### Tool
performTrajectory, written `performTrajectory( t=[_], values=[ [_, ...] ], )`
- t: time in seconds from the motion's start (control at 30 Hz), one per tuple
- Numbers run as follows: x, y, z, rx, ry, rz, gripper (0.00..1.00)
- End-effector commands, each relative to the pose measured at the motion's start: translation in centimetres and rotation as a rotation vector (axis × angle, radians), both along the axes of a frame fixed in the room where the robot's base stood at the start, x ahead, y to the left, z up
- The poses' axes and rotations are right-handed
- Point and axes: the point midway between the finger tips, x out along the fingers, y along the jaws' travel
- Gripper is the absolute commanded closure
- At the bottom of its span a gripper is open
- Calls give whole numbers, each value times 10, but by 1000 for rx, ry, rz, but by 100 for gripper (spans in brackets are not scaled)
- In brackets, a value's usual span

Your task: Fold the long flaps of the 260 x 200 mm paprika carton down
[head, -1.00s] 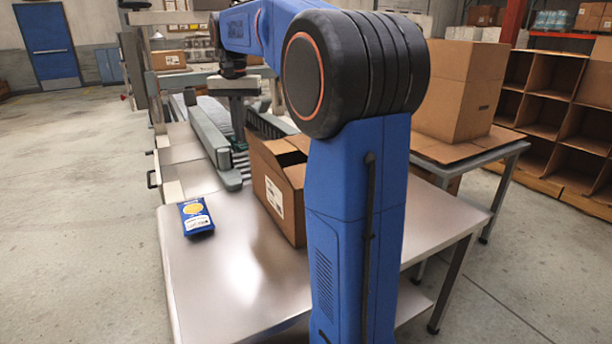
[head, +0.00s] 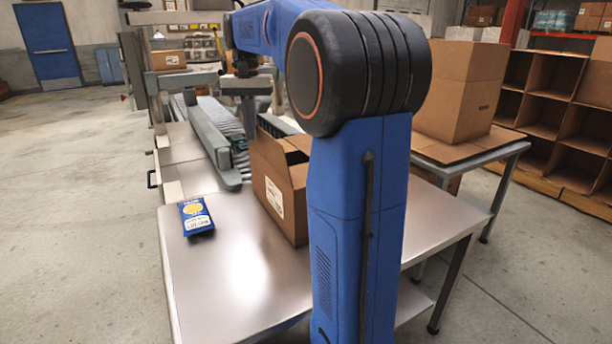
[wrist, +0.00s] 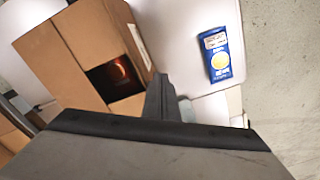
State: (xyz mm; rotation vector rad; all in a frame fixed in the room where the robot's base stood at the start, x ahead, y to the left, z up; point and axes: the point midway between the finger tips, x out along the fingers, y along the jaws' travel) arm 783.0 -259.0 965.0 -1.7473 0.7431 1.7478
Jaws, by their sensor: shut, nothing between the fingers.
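The brown paprika carton (head: 283,205) stands on the steel table, partly hidden behind my arm in the head view. It has a white label on its near side. In the wrist view the carton (wrist: 62,58) shows from above, with brown panels over part of its top and a dark gap (wrist: 115,76) with something reddish inside. A flap stands up along its left side in the head view; I cannot tell how every flap lies. My gripper (head: 248,132) is shut and empty, just beyond the carton's far left corner. Its fingers (wrist: 163,98) show beside the carton in the wrist view.
A blue and yellow packet (head: 196,216) lies left of the carton on the steel table (head: 235,275). A roller conveyor (head: 215,125) with grey side rails runs behind. A larger carton (head: 460,90) stands on another table at right. The table front is clear.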

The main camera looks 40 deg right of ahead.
Motion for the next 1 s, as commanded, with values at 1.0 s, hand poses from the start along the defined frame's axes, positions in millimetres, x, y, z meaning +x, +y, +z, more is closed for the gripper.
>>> performTrajectory(
  t=[1.0],
  values=[
    [-15,-51,7,0,0,-2,100]
  ],
)
